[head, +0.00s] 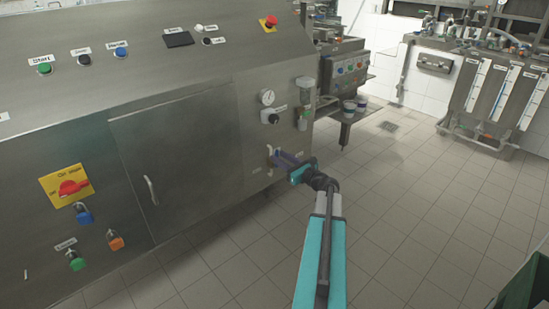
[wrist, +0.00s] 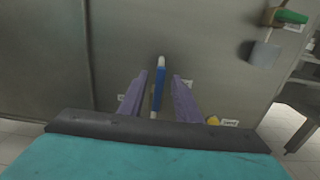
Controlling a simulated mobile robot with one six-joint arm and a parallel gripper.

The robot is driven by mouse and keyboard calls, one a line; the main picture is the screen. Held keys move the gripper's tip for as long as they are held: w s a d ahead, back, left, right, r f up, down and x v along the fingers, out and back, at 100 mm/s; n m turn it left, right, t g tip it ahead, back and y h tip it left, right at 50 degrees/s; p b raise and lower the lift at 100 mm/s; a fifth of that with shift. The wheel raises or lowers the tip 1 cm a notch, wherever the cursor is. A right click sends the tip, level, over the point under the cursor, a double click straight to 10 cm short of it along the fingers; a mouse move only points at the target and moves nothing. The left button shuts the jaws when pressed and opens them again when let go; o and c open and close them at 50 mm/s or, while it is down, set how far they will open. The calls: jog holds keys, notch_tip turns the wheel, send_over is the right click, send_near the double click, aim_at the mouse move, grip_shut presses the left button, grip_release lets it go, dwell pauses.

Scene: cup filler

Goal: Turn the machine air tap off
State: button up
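My gripper (head: 279,155) reaches the panel there. In the wrist view its two purple fingers are apart, one on each side of the lever, with gaps showing on both sides. The gripper is open and does not appear to touch the lever. Small labels sit beside the lever, too small to read.
The steel machine (head: 180,150) fills the left. A green handle (wrist: 290,16) is at upper right in the wrist view. The tiled floor (head: 400,220) is open at right.

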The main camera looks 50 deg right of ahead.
jog(key=shift+w+d, duration=0.1)
jog(key=shift+w, duration=1.3)
jog(key=shift+c, duration=0.3)
